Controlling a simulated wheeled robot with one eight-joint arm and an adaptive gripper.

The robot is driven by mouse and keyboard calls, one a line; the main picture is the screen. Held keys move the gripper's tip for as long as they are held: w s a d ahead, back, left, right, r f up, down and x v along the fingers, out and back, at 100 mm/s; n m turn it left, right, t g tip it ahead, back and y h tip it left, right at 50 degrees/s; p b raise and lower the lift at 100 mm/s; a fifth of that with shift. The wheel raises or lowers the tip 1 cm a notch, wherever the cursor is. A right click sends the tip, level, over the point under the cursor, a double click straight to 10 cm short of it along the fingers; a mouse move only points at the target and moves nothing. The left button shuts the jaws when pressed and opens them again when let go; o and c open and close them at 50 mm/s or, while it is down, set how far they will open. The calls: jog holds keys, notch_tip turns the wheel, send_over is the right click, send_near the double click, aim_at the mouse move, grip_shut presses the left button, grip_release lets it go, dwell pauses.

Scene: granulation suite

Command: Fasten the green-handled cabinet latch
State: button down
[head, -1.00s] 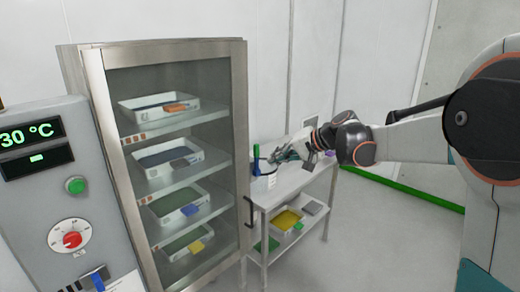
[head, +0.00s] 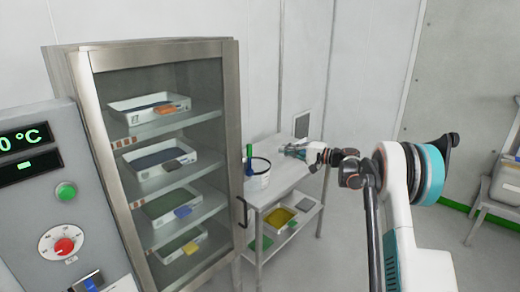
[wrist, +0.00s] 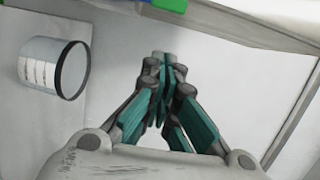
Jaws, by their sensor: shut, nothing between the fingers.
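The glass-doored steel cabinet (head: 238,90) stands at the left in the head view, its door closed as far as I can tell. A dark handle (head: 241,212) is on its right edge. I cannot make out a green-handled latch for certain in either view. My gripper (head: 286,150) is over the side table, to the right of the cabinet and apart from it. In the wrist view my gripper (wrist: 160,62) has its teal-padded fingers together, with nothing held.
A white tub with a black rim (head: 259,180) stands on the side table (head: 283,185), beside a green and blue upright item (head: 249,155). Its lower shelf holds a yellow-filled tray (head: 281,217). A grey control panel (head: 40,210) is at the far left.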

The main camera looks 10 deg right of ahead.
aim_at(249, 161)
jog(key=shift+w+d+f, duration=0.35)
jog(key=shift+d+f, duration=0.2)
jog(key=shift+d, duration=0.1)
jog(key=w+a+b, duration=0.2)
jog(key=w+a, duration=0.2)
jog(key=a, duration=0.7)
jog(key=shift+r, duration=0.1)
dwell(0.3)
jog(key=shift+s+a+r, duration=0.1)
jog(key=shift+s+a, duration=0.1)
jog(key=shift+a, duration=0.05)
